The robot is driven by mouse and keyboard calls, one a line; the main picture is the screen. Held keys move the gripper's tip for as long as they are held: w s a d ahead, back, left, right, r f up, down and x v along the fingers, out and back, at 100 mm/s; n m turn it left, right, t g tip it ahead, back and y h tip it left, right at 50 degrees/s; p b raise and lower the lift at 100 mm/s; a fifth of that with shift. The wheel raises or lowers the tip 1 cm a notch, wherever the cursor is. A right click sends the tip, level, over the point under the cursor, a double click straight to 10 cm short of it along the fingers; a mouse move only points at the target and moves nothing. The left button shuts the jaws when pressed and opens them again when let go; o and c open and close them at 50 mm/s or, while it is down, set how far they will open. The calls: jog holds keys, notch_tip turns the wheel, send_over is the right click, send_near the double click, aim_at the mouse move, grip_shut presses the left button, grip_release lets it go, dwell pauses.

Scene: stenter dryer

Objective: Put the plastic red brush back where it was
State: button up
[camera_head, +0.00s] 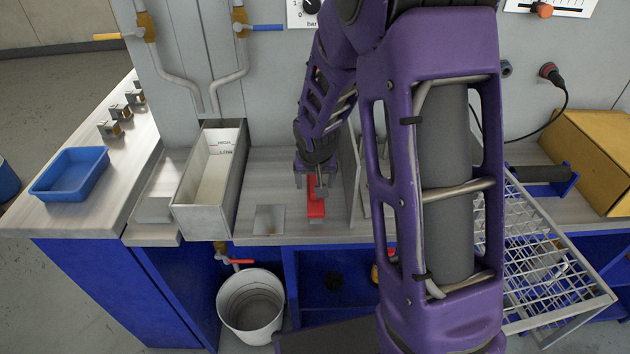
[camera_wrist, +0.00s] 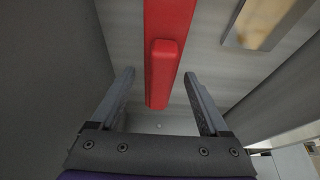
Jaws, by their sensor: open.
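The red brush (camera_head: 316,198) lies on the grey worktop (camera_head: 340,233), between the grey box on its left and an upright grey panel on its right. In the wrist view the brush (camera_wrist: 168,50) shows as a long red bar with a raised red block near its end. My gripper (camera_head: 311,190) is above the brush, pointing down. In the wrist view its two fingers (camera_wrist: 160,85) are apart, with the end of the brush between them in the picture. I cannot tell whether they touch it. My arm hides part of the worktop to the right.
A grey box with a white, level-marked inside (camera_head: 240,178) stands left of the brush. A flat metal plate (camera_head: 269,219) lies near the worktop's front edge. The upright panel (camera_head: 353,185) is close on the right. A white bucket (camera_head: 250,306) stands below. A wire rack (camera_head: 540,262) is at right.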

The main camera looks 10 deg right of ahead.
jog(key=shift+s+r, duration=0.1)
jog(key=shift+r, duration=0.35)
jog(key=p+v, duration=0.1)
jog(key=v, duration=1)
jog(key=shift+r+p, duration=0.15)
jog(key=shift+p, duration=0.15)
jog(key=shift+a, duration=0.1)
